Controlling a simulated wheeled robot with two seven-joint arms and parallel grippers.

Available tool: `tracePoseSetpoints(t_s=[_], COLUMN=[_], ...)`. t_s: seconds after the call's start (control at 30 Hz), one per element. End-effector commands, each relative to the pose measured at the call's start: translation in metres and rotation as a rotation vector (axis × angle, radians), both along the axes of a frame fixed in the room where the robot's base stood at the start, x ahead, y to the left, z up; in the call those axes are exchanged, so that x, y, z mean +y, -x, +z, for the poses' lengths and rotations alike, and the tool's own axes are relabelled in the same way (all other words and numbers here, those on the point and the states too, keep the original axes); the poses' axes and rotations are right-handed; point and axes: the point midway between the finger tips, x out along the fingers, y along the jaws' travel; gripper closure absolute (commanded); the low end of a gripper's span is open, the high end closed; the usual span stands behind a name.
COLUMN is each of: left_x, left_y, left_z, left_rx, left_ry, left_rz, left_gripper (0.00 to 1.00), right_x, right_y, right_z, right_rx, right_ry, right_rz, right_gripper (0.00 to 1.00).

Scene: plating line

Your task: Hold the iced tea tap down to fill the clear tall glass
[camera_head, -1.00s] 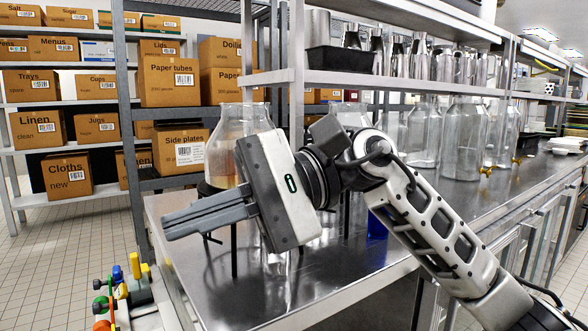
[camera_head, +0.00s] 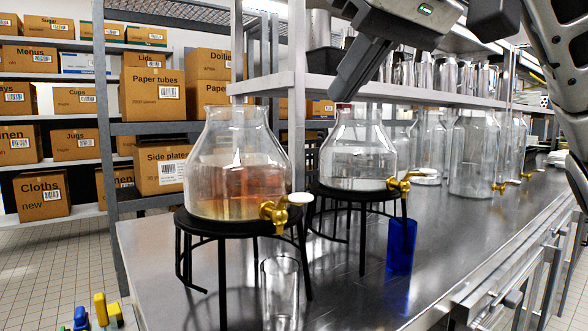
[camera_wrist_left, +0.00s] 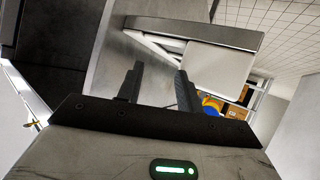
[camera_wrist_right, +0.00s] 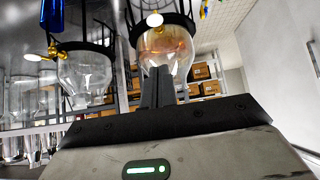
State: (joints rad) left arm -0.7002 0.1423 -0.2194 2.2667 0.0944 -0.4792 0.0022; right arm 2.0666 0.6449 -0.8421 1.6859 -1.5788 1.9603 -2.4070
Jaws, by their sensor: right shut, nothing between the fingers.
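The iced tea dispenser (camera_head: 237,165) is a clear glass jar with amber liquid low inside, on a black stand. Its brass tap (camera_head: 275,212) has a white round knob (camera_head: 300,198). The clear tall glass (camera_head: 281,295) stands upright on the counter below the tap and looks empty. My right gripper (camera_head: 345,85) is shut and empty, raised above and to the right of the tap, apart from it. In the right wrist view its fingers (camera_wrist_right: 160,88) are together, and the dispenser (camera_wrist_right: 168,50) shows upside down. My left gripper (camera_wrist_left: 158,85) is open and empty, away from the dispensers.
A second dispenser (camera_head: 355,150) with clear liquid stands to the right, with a blue glass (camera_head: 401,245) below its tap. More glass jars line the steel counter (camera_head: 350,300) behind. A shelf (camera_head: 400,93) hangs over the dispensers. Boxes fill the racks at left.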

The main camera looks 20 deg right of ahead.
Motion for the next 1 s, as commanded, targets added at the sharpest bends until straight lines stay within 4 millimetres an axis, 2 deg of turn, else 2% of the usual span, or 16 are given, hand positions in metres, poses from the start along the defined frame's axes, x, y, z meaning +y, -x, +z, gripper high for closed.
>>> tracePoseSetpoints(t_s=[0.47, 0.67, 1.0], left_x=[0.0, 0.0, 0.0], left_y=[0.007, 0.007, 0.005], left_z=[-0.007, -0.013, -0.01], left_rx=[0.022, 0.022, -0.003], left_ry=[0.0, -0.001, 0.001], left_rz=[0.0, 0.0, 0.0], left_gripper=[0.64, 0.64, 0.64], right_x=[0.001, 0.008, 0.025], right_y=[-0.003, -0.021, -0.068], right_z=[-0.003, -0.025, -0.076], right_rx=[0.001, 0.004, 0.003], right_ry=[0.0, 0.001, 0.0], right_rz=[0.0, 0.001, 0.001], right_gripper=[1.0, 1.0, 1.0])
